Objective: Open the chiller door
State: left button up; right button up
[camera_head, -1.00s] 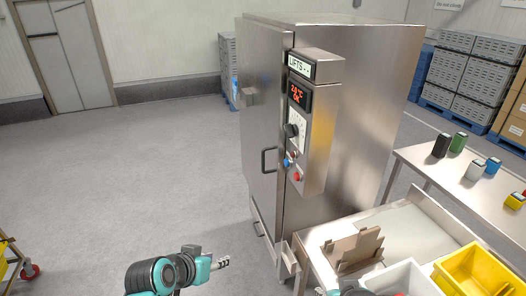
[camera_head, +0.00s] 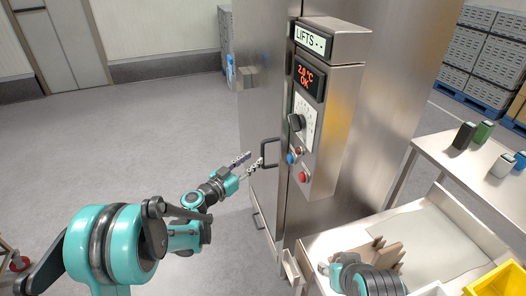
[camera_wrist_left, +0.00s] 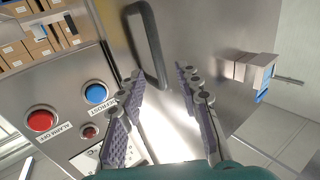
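The steel chiller (camera_head: 390,90) stands in the middle of the head view. Its door (camera_head: 262,80) faces left and looks closed. A dark bar handle (camera_head: 269,153) is on the door; it also shows in the left wrist view (camera_wrist_left: 152,55). My left gripper (camera_head: 248,164) is open and empty, just left of the handle. In the left wrist view its fingers (camera_wrist_left: 160,78) point toward the handle, with the bar ahead of and slightly left of the gap. I see no clear contact. My right arm shows at the bottom; its fingers cannot be made out.
A control panel (camera_head: 318,120) with a dial and buttons sticks out beside the handle; a red button (camera_wrist_left: 41,120) and blue button (camera_wrist_left: 96,93) are close to the left gripper. A bench (camera_head: 440,240) stands right, with a yellow bin (camera_head: 495,284).

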aim_at(262, 166)
pick_arm(q)
jog(key=b+x, duration=0.1)
jog(key=x, duration=0.5)
jog(key=shift+w+d, duration=0.15)
jog(key=shift+d, duration=0.05)
grip_shut()
